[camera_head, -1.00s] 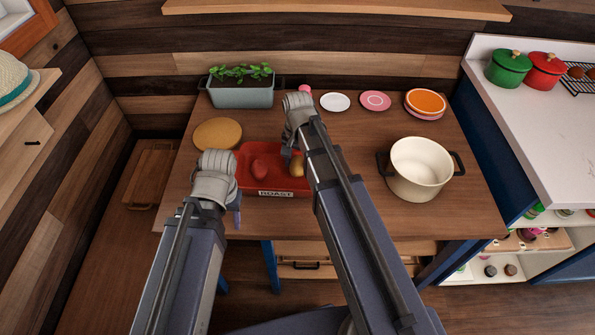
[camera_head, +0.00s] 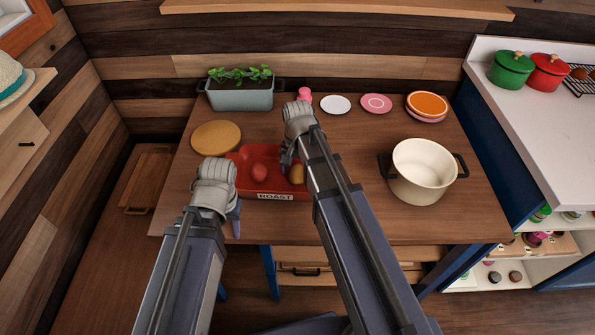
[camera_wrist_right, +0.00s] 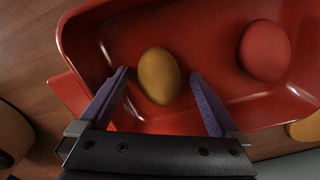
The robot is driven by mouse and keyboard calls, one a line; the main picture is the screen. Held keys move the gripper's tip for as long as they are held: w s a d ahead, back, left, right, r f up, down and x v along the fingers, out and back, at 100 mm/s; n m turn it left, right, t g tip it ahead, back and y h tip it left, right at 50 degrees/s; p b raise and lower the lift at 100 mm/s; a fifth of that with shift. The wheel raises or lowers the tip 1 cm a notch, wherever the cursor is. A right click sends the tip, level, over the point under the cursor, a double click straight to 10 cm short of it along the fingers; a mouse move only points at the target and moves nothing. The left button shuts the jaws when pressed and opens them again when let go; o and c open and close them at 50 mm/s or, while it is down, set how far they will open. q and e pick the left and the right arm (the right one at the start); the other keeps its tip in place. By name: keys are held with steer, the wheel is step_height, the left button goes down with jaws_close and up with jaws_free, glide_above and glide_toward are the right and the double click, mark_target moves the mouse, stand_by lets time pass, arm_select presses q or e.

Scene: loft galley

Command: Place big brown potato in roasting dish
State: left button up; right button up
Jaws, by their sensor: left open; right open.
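The red roasting dish (camera_head: 245,161), labelled ROAST, sits on the wooden table. It holds a brown potato (camera_head: 297,174) at its right and a reddish potato (camera_head: 259,172) near its middle. In the right wrist view the brown potato (camera_wrist_right: 159,75) lies in the dish (camera_wrist_right: 88,47), between the open fingers of my right gripper (camera_wrist_right: 165,95), with gaps on both sides. The reddish potato (camera_wrist_right: 265,50) lies apart from it. In the head view my right gripper (camera_head: 288,158) is over the dish's right part. My left gripper (camera_head: 236,215) is open beside the dish's left front corner, empty.
A cream pot (camera_head: 421,168) stands to the right on the table. A planter (camera_head: 240,96), a round board (camera_head: 216,137), a white plate (camera_head: 335,104), a pink plate (camera_head: 376,103) and orange plates (camera_head: 427,104) stand behind. The table's right front is clear.

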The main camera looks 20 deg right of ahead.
mark_target(297, 169)
arm_select(q)
steer(key=shift+r, duration=0.15)
arm_select(e)
steer(key=shift+r, duration=0.15)
step_height(297, 169, up, 12)
steer(key=p, duration=1.2)
arm_select(q)
step_height(297, 169, up, 12)
arm_select(e)
steer(key=s+a+n+h, duration=0.1)
steer(key=s+a+n, duration=0.9)
steer(key=s+n, duration=0.2)
steer(key=shift+s+a, duration=0.4)
steer(key=shift+s, duration=0.7)
